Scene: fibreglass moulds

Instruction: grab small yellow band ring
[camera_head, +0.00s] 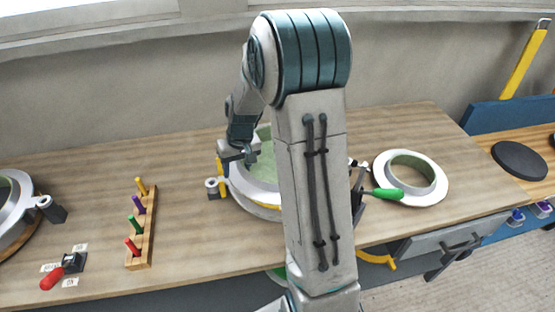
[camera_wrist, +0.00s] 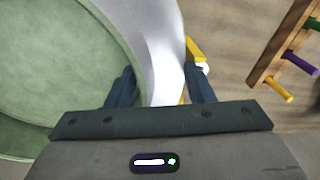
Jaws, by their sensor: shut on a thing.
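A ring mould (camera_head: 255,193) with a pale metallic wall, a green inside and a yellow band low on its outside stands on the bench. My arm hides its right part. My gripper (camera_head: 245,155) is at its far left rim. In the wrist view, my gripper (camera_wrist: 160,85) straddles the wall of the ring mould (camera_wrist: 165,45), one finger on the green inner side and one outside. It is shut on that wall. A yellow part shows beside the outer finger. The ring appears to rest on the bench.
A white-flanged ring (camera_head: 432,184) lies right, near a green-handled tool (camera_head: 386,194). A wooden peg rack (camera_head: 141,235) with coloured pegs and a red-handled lever (camera_head: 62,273) stand left. Another round mould (camera_head: 15,205) is at the left edge. Bare bench lies between rack and ring.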

